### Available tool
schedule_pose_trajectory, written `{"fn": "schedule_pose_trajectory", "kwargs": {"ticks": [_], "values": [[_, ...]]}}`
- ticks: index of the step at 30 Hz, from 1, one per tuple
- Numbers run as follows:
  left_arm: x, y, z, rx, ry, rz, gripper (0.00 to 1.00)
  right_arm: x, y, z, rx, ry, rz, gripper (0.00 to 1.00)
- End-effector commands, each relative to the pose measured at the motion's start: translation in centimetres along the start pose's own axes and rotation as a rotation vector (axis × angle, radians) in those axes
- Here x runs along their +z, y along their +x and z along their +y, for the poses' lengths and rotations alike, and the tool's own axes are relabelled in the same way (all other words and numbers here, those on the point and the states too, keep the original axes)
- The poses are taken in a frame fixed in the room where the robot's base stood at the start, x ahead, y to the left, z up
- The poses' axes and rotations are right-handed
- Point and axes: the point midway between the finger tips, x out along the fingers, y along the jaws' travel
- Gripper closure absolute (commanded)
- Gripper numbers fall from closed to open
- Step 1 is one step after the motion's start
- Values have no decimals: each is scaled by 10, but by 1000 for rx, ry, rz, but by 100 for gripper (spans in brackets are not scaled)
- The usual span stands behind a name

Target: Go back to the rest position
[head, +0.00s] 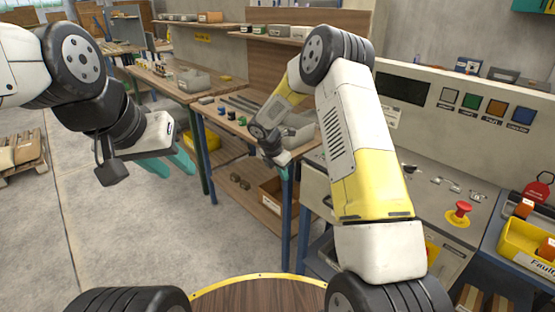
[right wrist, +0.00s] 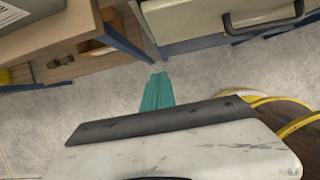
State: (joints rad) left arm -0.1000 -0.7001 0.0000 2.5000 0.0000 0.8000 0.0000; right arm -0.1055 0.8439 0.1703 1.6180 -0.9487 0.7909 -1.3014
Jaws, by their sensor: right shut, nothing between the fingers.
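My left gripper (head: 178,165) hangs at the left of the head view over bare floor. Its teal fingers show a gap between them, and nothing is held there. My right arm reaches forward in the middle of the head view, and my right gripper (head: 284,172) points down in front of the workbench, small and partly hidden by its own wrist. In the right wrist view its teal fingers (right wrist: 157,90) lie together, with nothing between them, above the grey floor.
A wooden workbench (head: 240,107) with blue legs and small parts stands ahead. A control panel (head: 440,195) with a red emergency button (head: 459,212) is at the right, beside a yellow bin (head: 520,240). In the right wrist view, a drawer handle (right wrist: 262,22) is near.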

Motion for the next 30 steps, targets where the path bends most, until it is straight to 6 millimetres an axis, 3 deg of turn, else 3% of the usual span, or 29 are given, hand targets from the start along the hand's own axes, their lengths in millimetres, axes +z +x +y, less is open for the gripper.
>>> {"fn": "schedule_pose_trajectory", "kwargs": {"ticks": [5,10,15,24,30], "values": [[0,0,0,0,0,0,64,20,-51,-19,23,178,5,100],[0,0,0,0,0,0,64,40,-128,-63,56,516,41,100],[0,0,0,0,0,0,64,43,-196,-116,89,869,103,100],[0,0,0,0,0,0,64,15,-287,-214,137,1484,288,100],[0,0,0,0,0,0,64,-21,-323,-270,141,1863,475,100]]}}
